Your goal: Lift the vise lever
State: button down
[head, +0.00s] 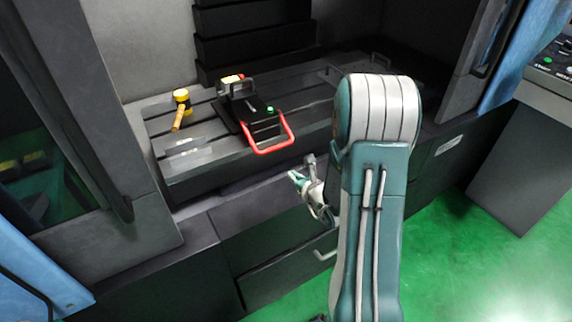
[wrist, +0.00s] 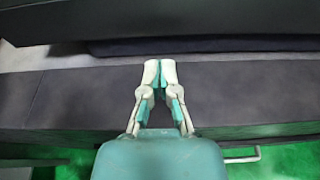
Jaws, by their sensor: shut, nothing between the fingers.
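The vise (head: 250,112) is a dark block on the slotted machine table (head: 205,160). Its lever (head: 289,132) is a red U-shaped handle that sticks out over the table's front edge, angled toward the lower right. A green button sits on top of the vise. My gripper (head: 297,177) is in front of the table, below and a little right of the lever, and apart from it. In the wrist view my gripper (wrist: 160,72) shows its two fingertips together with nothing between them. The vise and lever do not show in the wrist view.
A yellow mallet (head: 181,108) lies on the table left of the vise. Grey machine walls (head: 150,220) flank the opening. Drawers with bar handles (head: 325,254) are below the table. A control panel (head: 555,60) stands at the right. The green floor (head: 450,250) is clear at the right.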

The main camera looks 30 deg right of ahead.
jog(key=x, duration=0.8)
jog(key=shift+w+f, duration=0.1)
jog(key=shift+w, duration=0.1)
jog(key=shift+w+r, duration=0.2)
jog(key=shift+r, duration=1.75)
jog(key=shift+d+r, duration=0.1)
jog(key=shift+s+d+r+g, duration=0.1)
jog(key=shift+s+r+g, duration=0.05)
jog(key=shift+g, duration=0.35)
jog(key=shift+s+r+g, duration=0.15)
jog(key=shift+r+g, duration=0.05)
jog(key=shift+g, duration=0.3)
